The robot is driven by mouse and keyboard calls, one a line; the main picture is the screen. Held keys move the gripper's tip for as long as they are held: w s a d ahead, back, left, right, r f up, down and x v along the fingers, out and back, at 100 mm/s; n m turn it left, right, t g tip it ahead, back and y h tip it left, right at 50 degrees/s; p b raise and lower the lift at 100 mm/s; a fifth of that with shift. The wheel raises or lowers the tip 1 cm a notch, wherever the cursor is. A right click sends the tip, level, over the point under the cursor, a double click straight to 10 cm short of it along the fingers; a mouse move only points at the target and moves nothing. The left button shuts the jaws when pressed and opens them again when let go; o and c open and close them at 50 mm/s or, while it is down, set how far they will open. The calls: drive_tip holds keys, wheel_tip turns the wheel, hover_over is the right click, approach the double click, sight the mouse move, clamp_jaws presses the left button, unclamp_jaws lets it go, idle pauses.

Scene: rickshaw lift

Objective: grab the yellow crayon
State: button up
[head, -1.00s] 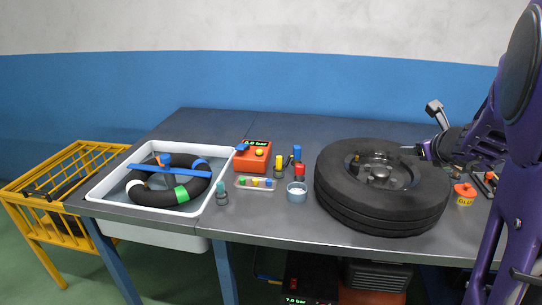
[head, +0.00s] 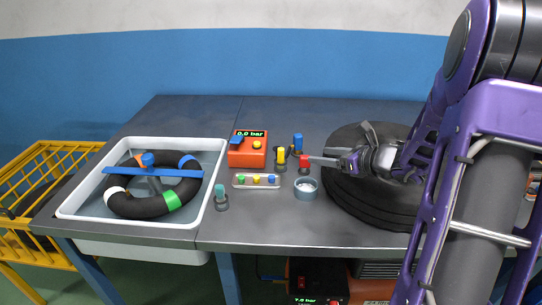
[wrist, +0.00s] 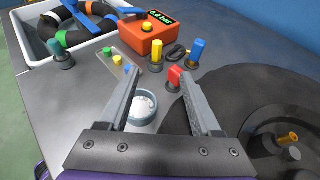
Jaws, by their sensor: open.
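The yellow crayon (head: 281,156) stands upright in a dark round holder on the table, between the orange gauge box and the red crayon. It also shows in the wrist view (wrist: 157,49), beyond my fingertips. My gripper (head: 322,157) is open and empty, reaching left over the tire. In the wrist view its fingers (wrist: 160,75) are spread wide. The red crayon (wrist: 175,75) stands in its holder near the right fingertip. The blue crayon (head: 298,141) stands just behind and right of the yellow one.
A clear tray (head: 242,182) with small colored caps lies in front of the orange gauge box (head: 240,157). A teal crayon (head: 220,192) stands beside the white basin (head: 80,211). The tire (head: 350,199) fills the right side.

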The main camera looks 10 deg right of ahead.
drive_tip(key=b, duration=0.1)
approach(281, 149)
drive_tip(key=x, duration=0.3)
drive_tip(key=f+x, duration=0.1)
drive_tip(key=x, duration=0.1)
drive_tip(key=shift+d, duration=0.4)
drive_tip(key=shift+a+x, duration=0.25)
drive_tip(key=shift+x, duration=2.5)
drive_tip(key=shift+s+r, duration=0.1)
drive_tip(key=shift+r, duration=0.05)
clamp_jaws()
